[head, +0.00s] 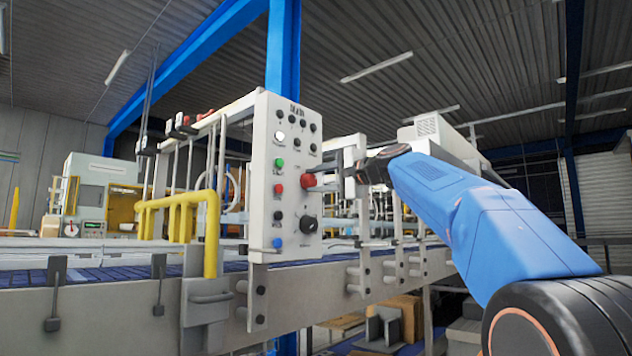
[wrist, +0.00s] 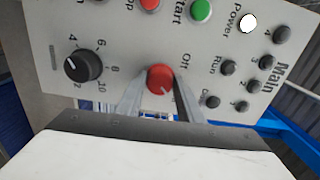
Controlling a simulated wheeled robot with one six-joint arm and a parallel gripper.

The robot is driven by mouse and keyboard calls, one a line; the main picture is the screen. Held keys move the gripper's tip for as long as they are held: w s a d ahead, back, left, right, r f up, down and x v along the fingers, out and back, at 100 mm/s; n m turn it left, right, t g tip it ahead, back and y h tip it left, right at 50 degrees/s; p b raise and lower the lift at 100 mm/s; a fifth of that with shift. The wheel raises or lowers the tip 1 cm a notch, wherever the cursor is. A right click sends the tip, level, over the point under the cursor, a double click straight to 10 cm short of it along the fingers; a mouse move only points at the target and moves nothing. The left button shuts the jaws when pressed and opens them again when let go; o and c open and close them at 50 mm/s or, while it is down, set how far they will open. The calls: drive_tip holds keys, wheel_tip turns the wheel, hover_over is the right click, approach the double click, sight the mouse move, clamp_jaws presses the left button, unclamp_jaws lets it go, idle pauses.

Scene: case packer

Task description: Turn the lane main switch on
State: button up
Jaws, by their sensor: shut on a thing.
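The lane main switch is a red rotary knob (head: 308,181) on the side face of the grey control panel (head: 265,215). My gripper (head: 332,171) reaches the knob from the right. In the wrist view my gripper's fingers (wrist: 160,92) lie on both sides of the knob, closed on it. A small light mark shows on the knob's face; its exact setting is hard to read. The white Power lamp (wrist: 248,23) looks lit.
A black numbered dial (wrist: 83,66), a green Start button (wrist: 201,10) and a red button (wrist: 150,3) sit close to the switch. Below the panel runs a conveyor (head: 120,285). A yellow pipe frame (head: 210,235) stands left of the panel.

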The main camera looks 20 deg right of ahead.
drive_tip(key=shift+m, duration=0.3)
idle(0.4)
drive_tip(key=o, duration=1.1)
drive_tip(key=shift+c, duration=0.2)
drive_tip(key=v, duration=1.7)
drive_tip(key=shift+s, duration=0.2)
drive_tip(key=shift+d, duration=0.1)
